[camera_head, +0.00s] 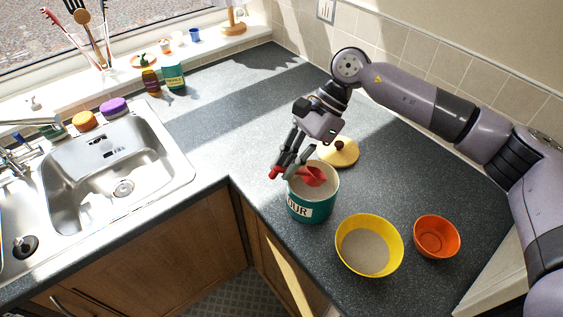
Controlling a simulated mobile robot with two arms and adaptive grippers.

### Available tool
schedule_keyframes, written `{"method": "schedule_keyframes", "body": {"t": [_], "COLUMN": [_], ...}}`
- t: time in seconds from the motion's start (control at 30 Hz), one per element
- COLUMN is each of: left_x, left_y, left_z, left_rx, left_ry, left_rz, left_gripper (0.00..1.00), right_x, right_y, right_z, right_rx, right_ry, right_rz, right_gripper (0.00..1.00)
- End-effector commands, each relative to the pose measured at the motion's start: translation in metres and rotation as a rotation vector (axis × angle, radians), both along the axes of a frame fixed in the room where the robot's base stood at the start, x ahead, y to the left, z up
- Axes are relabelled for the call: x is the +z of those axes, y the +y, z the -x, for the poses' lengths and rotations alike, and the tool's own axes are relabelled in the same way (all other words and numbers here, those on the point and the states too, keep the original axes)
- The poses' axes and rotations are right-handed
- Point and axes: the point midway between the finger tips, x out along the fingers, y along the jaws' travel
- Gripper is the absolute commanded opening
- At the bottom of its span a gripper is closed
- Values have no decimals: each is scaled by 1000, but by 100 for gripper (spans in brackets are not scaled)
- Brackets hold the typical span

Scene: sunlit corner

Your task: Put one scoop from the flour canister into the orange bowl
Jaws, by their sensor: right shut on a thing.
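The flour canister (313,204) is teal with a white label and stands open on the counter. My right gripper (283,166) is above the canister's rim and shut on a red scoop (314,176), whose bowl is at the canister's mouth. I cannot tell whether flour is in the scoop. The orange bowl (437,237) stands to the right and looks empty. My left gripper is not in view.
A yellow bowl (345,256) with pale contents stands between the canister and the orange bowl. A steel sink (168,165) is on the left. Bottles (173,77) stand at the back. The counter (240,110) behind the canister is clear.

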Motion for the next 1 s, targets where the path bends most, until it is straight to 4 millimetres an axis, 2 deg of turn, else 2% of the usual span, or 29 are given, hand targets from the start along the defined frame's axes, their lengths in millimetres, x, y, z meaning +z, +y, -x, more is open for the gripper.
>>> {"method": "schedule_keyframes", "body": {"t": [0.13,0.7,0.8,1.0], "left_x": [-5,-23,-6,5], "left_y": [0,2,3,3], "left_z": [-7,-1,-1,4], "left_rx": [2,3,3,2], "left_ry": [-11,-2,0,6], "left_rz": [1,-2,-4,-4], "left_gripper": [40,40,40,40], "right_x": [-15,-66,-63,-52], "right_y": [-2,-12,-12,-6], "right_z": [-1,-5,-5,-1], "right_rx": [2,1,3,7], "right_ry": [5,27,14,-19], "right_rz": [-11,-54,-27,49], "right_gripper": [0,0,0,0]}}
